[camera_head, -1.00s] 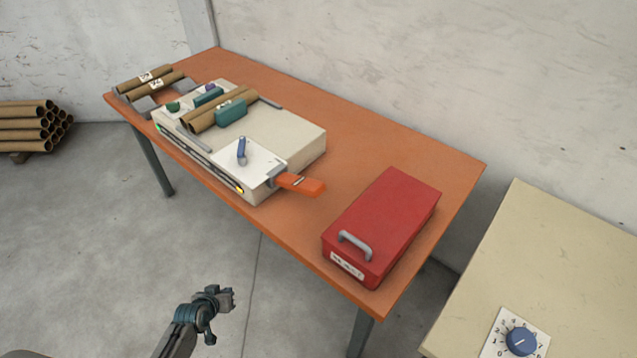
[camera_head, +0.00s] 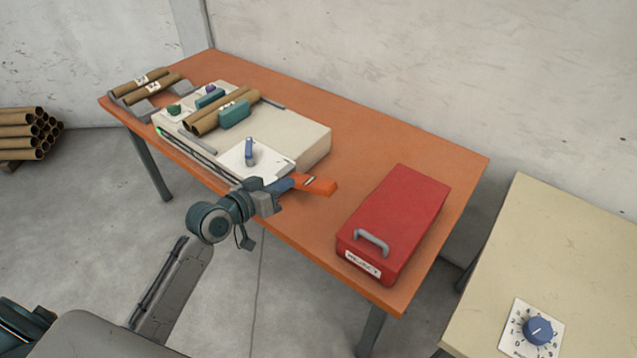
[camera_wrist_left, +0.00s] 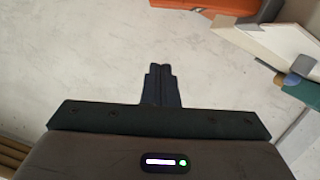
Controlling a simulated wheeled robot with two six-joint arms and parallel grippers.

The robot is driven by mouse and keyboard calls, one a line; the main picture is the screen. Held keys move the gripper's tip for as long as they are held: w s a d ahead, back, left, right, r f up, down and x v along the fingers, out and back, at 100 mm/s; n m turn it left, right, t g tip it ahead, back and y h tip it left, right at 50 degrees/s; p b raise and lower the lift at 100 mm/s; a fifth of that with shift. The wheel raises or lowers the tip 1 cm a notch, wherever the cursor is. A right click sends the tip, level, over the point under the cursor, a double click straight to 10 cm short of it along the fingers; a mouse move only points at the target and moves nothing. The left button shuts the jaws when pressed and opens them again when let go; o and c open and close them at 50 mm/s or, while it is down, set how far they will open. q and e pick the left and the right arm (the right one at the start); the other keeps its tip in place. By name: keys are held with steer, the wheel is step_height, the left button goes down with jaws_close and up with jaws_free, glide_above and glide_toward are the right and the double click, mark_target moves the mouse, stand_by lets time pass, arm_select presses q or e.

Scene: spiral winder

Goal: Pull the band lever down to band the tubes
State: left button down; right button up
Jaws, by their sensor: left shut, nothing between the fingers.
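The beige machine (camera_head: 290,135) stands on the orange table and holds brown tubes (camera_head: 212,118) between teal blocks. A small blue lever (camera_head: 250,152) stands upright on its white panel. An orange handle (camera_head: 320,187) sticks out from its near right end; I cannot tell which of the two is the band lever. My left gripper (camera_head: 284,186) is shut and empty, and overlaps the handle's inner end in the head view; contact is not clear. In the left wrist view the shut fingers (camera_wrist_left: 160,72) are apart from the orange handle (camera_wrist_left: 195,5). My right gripper is not in view.
A red box (camera_head: 395,220) with a grey handle sits on the table's right part. More tubes (camera_head: 145,83) lie on a rack at the far left end. A tube stack (camera_head: 25,135) is at left.

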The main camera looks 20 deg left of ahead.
arm_select(q)
steer(key=p, duration=0.3)
glide_above(309, 183)
steer(key=s+d, duration=0.2)
steer(key=s, duration=0.1)
steer(key=f, duration=0.4)
steer(key=d+f, duration=0.1)
steer(key=f, duration=0.1)
steer(key=shift+s+d, duration=0.1)
steer(key=shift+f, duration=0.1)
